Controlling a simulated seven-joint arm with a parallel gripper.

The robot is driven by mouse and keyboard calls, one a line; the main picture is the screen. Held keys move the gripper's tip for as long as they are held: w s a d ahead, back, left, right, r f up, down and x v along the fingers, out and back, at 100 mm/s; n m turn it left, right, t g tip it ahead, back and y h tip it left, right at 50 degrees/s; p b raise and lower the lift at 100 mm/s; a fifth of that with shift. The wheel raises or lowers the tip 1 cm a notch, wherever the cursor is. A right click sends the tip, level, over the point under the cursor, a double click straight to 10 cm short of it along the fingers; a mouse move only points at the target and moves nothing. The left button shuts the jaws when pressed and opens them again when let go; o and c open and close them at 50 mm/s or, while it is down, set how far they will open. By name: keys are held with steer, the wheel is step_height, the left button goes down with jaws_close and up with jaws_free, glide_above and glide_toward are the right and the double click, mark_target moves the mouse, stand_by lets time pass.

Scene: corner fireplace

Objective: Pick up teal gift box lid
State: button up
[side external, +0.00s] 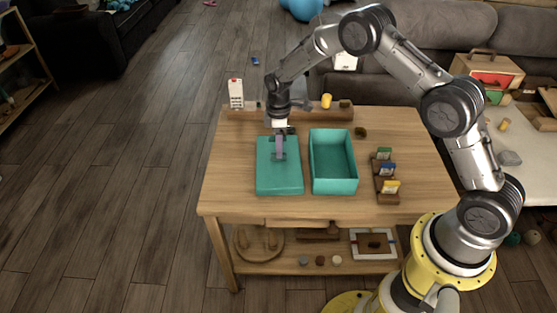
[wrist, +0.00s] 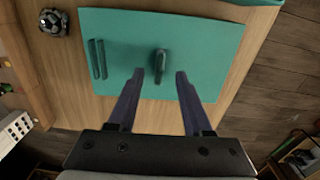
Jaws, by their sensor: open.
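The teal gift box lid (side external: 280,181) lies flat on the wooden table, left of the open teal box (side external: 333,184). In the wrist view the lid (wrist: 210,45) has a small dark upright piece (wrist: 160,63) near its middle and two narrow dark teal strips at its left. My gripper (side external: 280,158) is above the lid, pointing down. In the wrist view my gripper (wrist: 160,74) is open and empty, one finger on each side of the small upright piece. I cannot tell whether the fingertips touch the lid.
A wooden rack (side external: 386,184) with several small coloured boxes stands right of the open box. A wooden ledge (side external: 312,114) with a yellow cup (side external: 326,101) runs along the table's back. A white card-like object (side external: 236,94) stands at back left. The table's front strip is clear.

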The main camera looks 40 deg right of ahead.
steer(key=shift+f, duration=1.25)
jaws_close()
